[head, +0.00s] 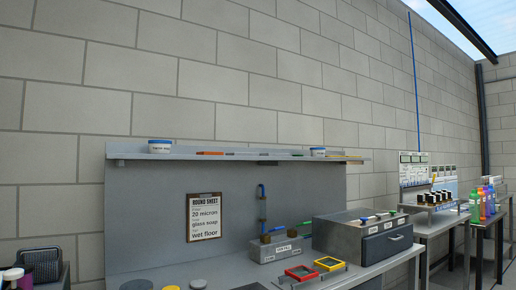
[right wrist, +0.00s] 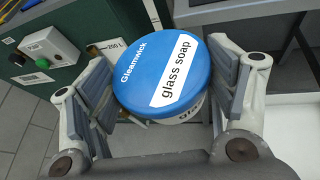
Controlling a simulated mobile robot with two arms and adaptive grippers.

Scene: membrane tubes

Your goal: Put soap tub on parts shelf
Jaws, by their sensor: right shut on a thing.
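The soap tub (right wrist: 150,65) has a round blue lid and a white label reading "glass soap"; a white body shows below the lid. My right gripper (right wrist: 168,88) is shut on it, with grey finger pads on its left and right sides in the right wrist view. The parts shelf (head: 225,155) is a long grey ledge on top of the bench's back panel in the head view. My grippers do not show in the head view, and my left gripper shows nowhere.
A smaller blue-and-white container (head: 318,152) and flat orange and yellow pieces lie along the shelf, with some gaps between. Below are a round sheet clipboard (head: 204,217) and a grey drawer box (head: 362,238). A dark green cabinet (right wrist: 65,65) lies left of the held tub.

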